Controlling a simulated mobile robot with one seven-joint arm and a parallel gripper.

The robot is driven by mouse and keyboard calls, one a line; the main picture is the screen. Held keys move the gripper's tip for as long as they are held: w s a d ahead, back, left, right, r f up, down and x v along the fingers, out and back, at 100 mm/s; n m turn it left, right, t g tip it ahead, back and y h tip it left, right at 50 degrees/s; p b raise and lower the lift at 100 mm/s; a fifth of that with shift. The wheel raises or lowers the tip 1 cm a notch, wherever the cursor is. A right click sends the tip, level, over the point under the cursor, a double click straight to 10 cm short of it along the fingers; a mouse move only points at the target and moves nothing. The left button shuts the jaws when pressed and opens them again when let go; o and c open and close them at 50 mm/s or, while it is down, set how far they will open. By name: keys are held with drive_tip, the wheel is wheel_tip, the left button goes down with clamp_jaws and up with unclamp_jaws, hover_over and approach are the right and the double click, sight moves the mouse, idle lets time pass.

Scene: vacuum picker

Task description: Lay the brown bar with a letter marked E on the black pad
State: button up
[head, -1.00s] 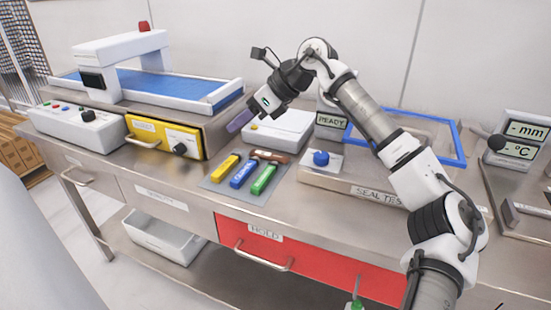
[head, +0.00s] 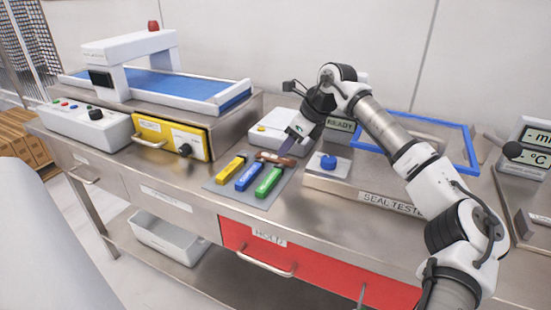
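The brown bar (head: 276,159) lies at the back of a grey mat (head: 218,185), behind the yellow, blue and green bars. The letter on it is too small to read. My gripper (head: 291,145) points down at the brown bar's right part, its purple-grey fingers right at or just above it. I cannot tell whether they touch it or whether the gripper is open or shut. I cannot make out a black pad for certain in this view.
The yellow bar (head: 231,168), blue bar (head: 250,176) and green bar (head: 269,182) lie close together on the mat. A white box (head: 268,128) stands behind. Bare steel lies in front.

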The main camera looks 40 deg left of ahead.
sight(276, 157)
drive_tip(key=x, duration=0.4)
drive_tip(key=shift+a+f+p, duration=0.15)
drive_tip(key=shift+a+p, duration=0.2)
drive_tip(key=shift+p, duration=0.05)
drive_tip(key=c, duration=0.8)
wheel_tip(276, 157, up, 20)
drive_tip(key=shift+r, duration=0.1)
